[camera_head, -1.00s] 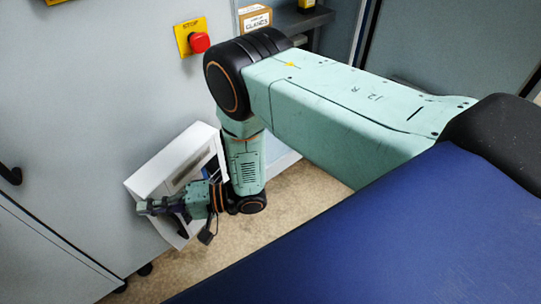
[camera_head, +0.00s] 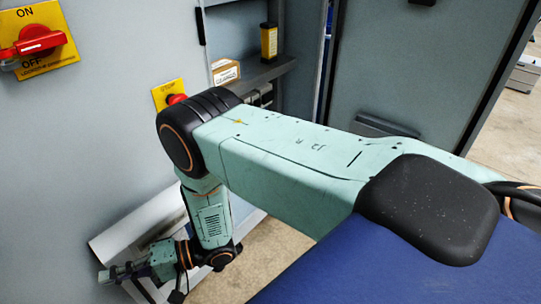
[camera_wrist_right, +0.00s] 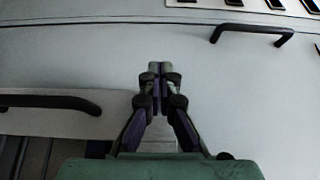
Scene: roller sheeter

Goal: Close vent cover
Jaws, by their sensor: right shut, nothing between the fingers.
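A white box-like cover (camera_head: 118,238) stands out from the grey cabinet face at the lower left of the head view. My forearm hides much of it. My right gripper (camera_head: 104,276) is at its lower left side in the picture; I cannot tell if they touch. In the right wrist view the right gripper (camera_wrist_right: 155,70) is shut and empty, its fingers together in front of a pale panel (camera_wrist_right: 190,80). A dark slatted opening (camera_wrist_right: 28,152) shows at the lower left of that view, below a black handle (camera_wrist_right: 50,102). My left gripper is not in view.
A red stop button (camera_head: 177,99) and a red on/off switch (camera_head: 38,42) are on the cabinet face. Another black handle (camera_wrist_right: 252,33) is at the wrist view's upper right. Bare floor (camera_head: 262,258) shows below.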

